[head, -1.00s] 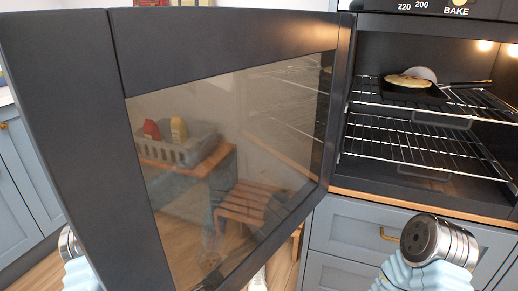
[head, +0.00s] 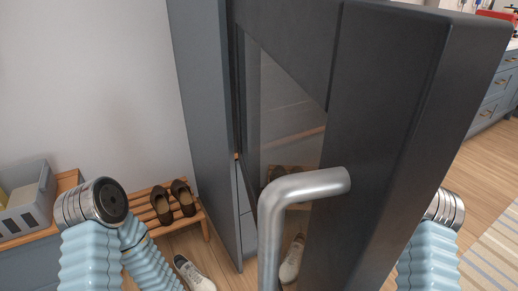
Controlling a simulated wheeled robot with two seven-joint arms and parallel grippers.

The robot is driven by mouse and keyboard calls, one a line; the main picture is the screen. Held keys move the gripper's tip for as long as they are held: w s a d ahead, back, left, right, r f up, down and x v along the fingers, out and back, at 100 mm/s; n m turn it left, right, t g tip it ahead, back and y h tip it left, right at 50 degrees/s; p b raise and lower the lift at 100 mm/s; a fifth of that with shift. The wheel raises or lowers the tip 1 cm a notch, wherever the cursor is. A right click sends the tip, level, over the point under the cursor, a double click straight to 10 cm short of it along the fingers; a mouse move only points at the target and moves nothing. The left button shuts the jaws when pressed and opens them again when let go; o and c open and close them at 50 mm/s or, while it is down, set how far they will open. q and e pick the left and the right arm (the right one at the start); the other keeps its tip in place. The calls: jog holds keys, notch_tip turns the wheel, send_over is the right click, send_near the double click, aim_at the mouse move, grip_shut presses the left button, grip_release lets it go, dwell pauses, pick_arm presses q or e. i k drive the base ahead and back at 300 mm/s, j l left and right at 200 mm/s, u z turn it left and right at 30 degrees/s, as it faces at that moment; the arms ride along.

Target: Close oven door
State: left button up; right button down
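The dark oven door (head: 385,130) stands open and fills the middle and right of the head view, seen close up and at a steep angle. Its glass pane (head: 285,110) shows as a narrow strip. A grey metal bar handle (head: 295,190) sticks out from the door toward me, and nothing is touching its visible part. The oven's inside is hidden. My left and right arms show only as blue ribbed links with metal joints, one on each side of the door. Neither gripper shows.
A tall grey-blue cabinet side (head: 203,120) stands behind the door. At the left are a wooden slatted rack (head: 150,213) with dark shoes (head: 183,197), a grey crate (head: 28,205) and a white shoe (head: 193,274) on the floor. Floor is open at the right, beside a striped rug (head: 490,250).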

aim_at(362, 111)
jog(key=k+z, duration=0.35)
jog(key=k, duration=0.25)
jog(key=k+l+z, duration=0.35)
jog(key=k, duration=0.2)
jog(key=j, duration=0.05)
